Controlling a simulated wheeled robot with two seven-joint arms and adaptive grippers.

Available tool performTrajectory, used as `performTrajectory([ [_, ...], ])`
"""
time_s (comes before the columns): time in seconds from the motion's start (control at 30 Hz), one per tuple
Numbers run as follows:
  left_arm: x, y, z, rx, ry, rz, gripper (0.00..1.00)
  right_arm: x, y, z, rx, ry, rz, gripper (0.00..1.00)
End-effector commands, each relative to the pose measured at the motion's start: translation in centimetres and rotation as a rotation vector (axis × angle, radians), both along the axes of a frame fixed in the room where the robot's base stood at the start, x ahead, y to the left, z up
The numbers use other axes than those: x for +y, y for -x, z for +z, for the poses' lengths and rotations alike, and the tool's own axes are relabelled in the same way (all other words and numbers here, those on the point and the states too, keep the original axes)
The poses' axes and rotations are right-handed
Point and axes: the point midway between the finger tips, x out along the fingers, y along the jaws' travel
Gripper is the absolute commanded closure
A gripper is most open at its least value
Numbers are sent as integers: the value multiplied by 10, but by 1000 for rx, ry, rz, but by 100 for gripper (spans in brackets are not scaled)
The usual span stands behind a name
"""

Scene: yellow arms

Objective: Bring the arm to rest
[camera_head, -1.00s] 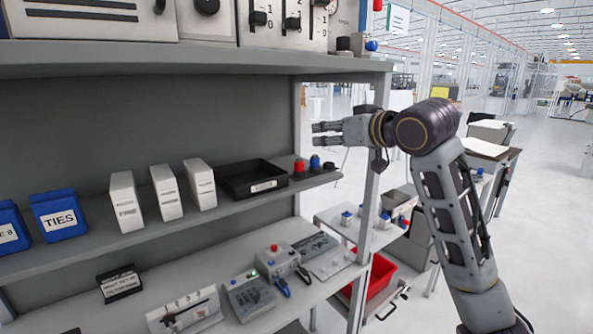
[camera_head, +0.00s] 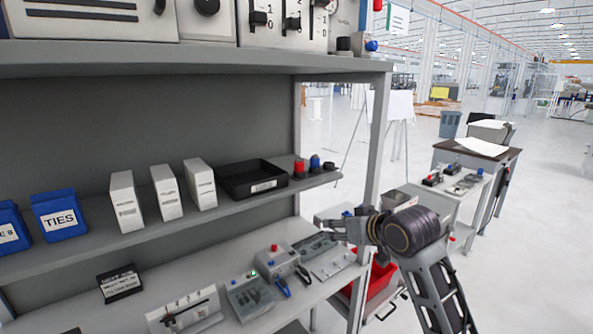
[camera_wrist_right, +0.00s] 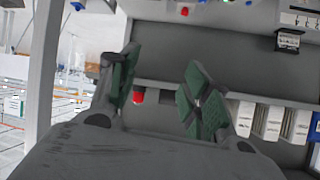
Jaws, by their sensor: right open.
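My right gripper (camera_head: 336,231) is low at the right end of the shelving bench in the head view, its fingers pointing left. It overlaps the right upright and the far right of the lower worktop in the picture; whether it touches either I cannot tell. In the right wrist view its two green-padded fingers (camera_wrist_right: 162,92) are spread apart with nothing between them that is held. My right forearm comes up from the lower right. My left gripper is not in view.
The lower worktop (camera_head: 215,268) carries a control box (camera_head: 282,263) and panels. The middle shelf holds white boxes (camera_head: 166,192), a black tray (camera_head: 252,180) and blue bins (camera_head: 60,213). A red crate (camera_head: 381,279) sits below right. Open floor lies at right.

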Motion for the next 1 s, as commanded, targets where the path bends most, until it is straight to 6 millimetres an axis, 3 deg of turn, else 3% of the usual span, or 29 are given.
performTrajectory([
  [0.4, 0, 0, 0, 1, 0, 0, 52, -18, 37, -92, 129, 48, -45, 52],
  [1.0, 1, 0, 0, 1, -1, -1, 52, -48, 114, -204, 318, 135, -105, 52],
])
